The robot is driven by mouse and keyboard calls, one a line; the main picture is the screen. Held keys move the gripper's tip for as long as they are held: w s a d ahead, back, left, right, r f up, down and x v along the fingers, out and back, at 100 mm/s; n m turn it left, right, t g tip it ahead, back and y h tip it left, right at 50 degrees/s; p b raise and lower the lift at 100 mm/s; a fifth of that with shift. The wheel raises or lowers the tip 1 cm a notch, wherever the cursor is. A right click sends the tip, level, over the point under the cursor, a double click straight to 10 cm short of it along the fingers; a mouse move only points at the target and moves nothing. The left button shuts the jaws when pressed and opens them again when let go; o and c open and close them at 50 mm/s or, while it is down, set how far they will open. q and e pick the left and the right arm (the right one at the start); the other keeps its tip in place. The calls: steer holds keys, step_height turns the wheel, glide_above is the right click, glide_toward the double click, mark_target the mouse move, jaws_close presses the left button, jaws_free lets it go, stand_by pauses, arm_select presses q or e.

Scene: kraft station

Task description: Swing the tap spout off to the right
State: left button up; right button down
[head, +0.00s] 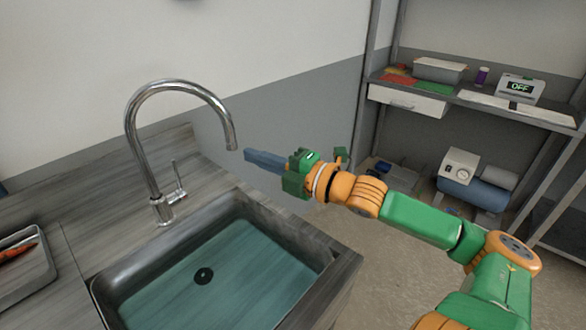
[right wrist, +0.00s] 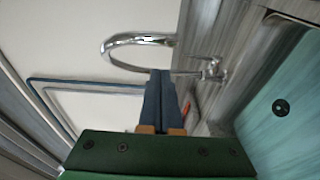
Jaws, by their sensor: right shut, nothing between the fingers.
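The chrome tap (head: 165,150) stands at the back edge of the sink, its tall curved spout arching over to the right. The spout's outlet end (head: 231,138) hangs above the back right part of the basin. My right gripper (head: 250,156) is shut and empty, its blue fingertips just right of and slightly below the outlet, with what looks like a small gap. In the right wrist view the spout (right wrist: 135,40) lies sideways beyond the shut fingers (right wrist: 160,80), which overlap it in the picture; contact cannot be told there. My left gripper is not in view.
The sink basin (head: 190,300) is below, with a dark drain. A tray with orange items (head: 22,258) sits on the counter at the left. A metal shelf (head: 470,96) with a scale and boxes stands at the back right. Open floor lies right of the sink.

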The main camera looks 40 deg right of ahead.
steer(key=d+p+v, duration=0.1)
steer(key=p+v, duration=0.7)
steer(key=s+d+f+m+g+h, duration=0.25)
steer(key=d+f+m+h, duration=0.45)
steer(key=d+f, duration=0.45)
steer(key=s+d+f+m+g+h, duration=0.1)
steer(key=s+d+f+m+g, duration=0.2)
steer(key=f, duration=0.5)
steer(key=s+d+f+m+g+h, duration=0.1)
steer(key=s+f+m, duration=0.2)
steer(key=s+f, duration=0.4)
steer(key=s+a+f+m+g, duration=0.2)
steer(key=s+a+f, duration=0.15)
steer(key=f, duration=0.35)
steer(key=s+a+f+m+g, duration=0.2)
steer(key=s+a+f, duration=0.15)
steer(key=f, duration=0.35)
steer(key=s+a+f+g+y, duration=0.1)
steer(key=s+a+f+g, duration=0.1)
steer(key=a, duration=0.4)
steer(key=s+a+f+m+g+y, duration=0.1)
steer(key=s+a+f, duration=0.3)
steer(key=a, duration=0.3)
steer(key=s+a+f+m+g+y, duration=0.1)
steer(key=s+a+f+g, duration=0.1)
steer(key=s+a+f, duration=0.2)
steer(key=a, duration=0.2)
steer(key=shift+a+f+g+y+b, duration=0.35)
steer(key=shift+a+f+y, duration=0.05)
